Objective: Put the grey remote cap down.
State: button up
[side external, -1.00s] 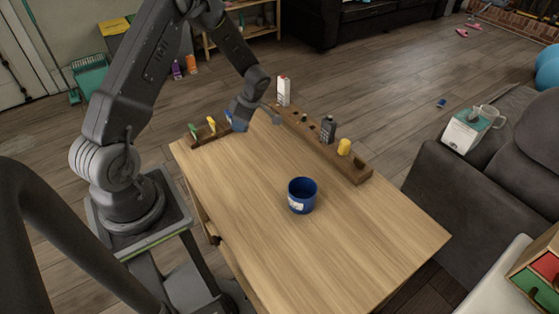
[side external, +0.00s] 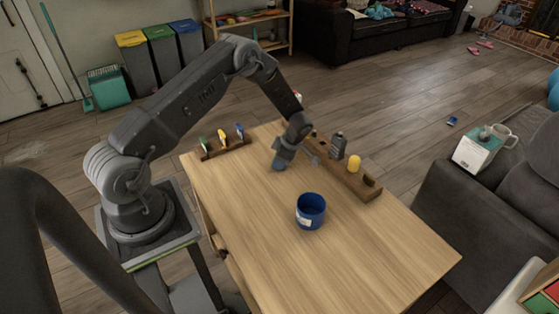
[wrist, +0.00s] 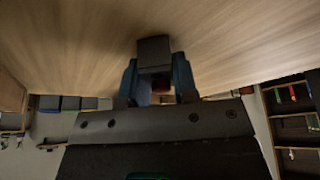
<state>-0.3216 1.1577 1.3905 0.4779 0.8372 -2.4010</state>
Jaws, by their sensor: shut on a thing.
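The grey remote cap (wrist: 153,50) shows in the wrist view as a dark grey block between the two blue fingers. My gripper (wrist: 157,76) is shut on it. In the side view my gripper (side external: 280,163) points down, low over the far half of the wooden table (side external: 370,255), left of the long wooden rack. The cap cannot be made out there, and whether it touches the table cannot be told.
A blue cup (side external: 311,212) stands nearer the camera. The long dark rack (side external: 366,188) holds a dark grey bottle (side external: 338,147) and a yellow piece (side external: 354,164). A small rack (side external: 226,149) with coloured pieces stands left. The table's front is clear.

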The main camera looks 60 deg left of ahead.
jog(key=shift+f, duration=0.15)
jog(key=o, duration=0.8)
jog(key=shift+o, duration=0.2)
